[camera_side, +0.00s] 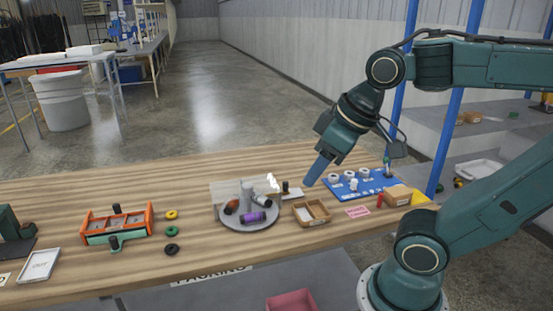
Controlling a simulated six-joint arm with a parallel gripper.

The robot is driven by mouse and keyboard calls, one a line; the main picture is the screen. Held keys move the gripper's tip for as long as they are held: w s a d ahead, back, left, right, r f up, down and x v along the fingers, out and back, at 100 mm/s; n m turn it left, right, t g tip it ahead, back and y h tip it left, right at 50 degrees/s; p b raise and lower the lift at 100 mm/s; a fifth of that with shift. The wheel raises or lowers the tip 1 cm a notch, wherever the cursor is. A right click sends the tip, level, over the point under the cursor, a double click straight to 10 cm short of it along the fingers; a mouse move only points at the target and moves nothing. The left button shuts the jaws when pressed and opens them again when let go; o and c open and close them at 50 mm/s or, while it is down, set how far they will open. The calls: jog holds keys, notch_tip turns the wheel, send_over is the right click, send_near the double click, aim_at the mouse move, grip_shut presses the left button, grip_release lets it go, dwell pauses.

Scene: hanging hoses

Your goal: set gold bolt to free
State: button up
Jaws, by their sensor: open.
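My gripper (309,183) hangs above the wooden table (60,195), right of centre, pointing down and left. It is open, and nothing shows between its blue fingers. It is above and right of a round grey tray (262,226) and behind a small open cardboard box (311,213). I cannot make out a gold bolt for certain at this size. An orange and green frame (118,225) with black knobs stands at the left of the table, well apart from my gripper.
The grey tray holds several cylinders, one purple (252,217). Yellow (171,214), green (172,231) and black (171,249) rings lie left of it. A blue board (365,190) with white parts lies right. A white tray (40,265) is front left.

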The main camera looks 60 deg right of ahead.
jog(key=w+d+r+n+g, duration=0.25)
jog(key=w+d, duration=0.45)
jog(key=w, duration=0.4)
jog(key=n+g, duration=0.3)
jog(key=n, duration=0.3)
send_over(285, 182)
notch_tip(285, 182, down, 19)
jog(key=shift+s+r, duration=0.1)
jog(key=shift+r, duration=0.1)
notch_tip(285, 182, down, 14)
jog(key=shift+r, duration=0.1)
grip_shut()
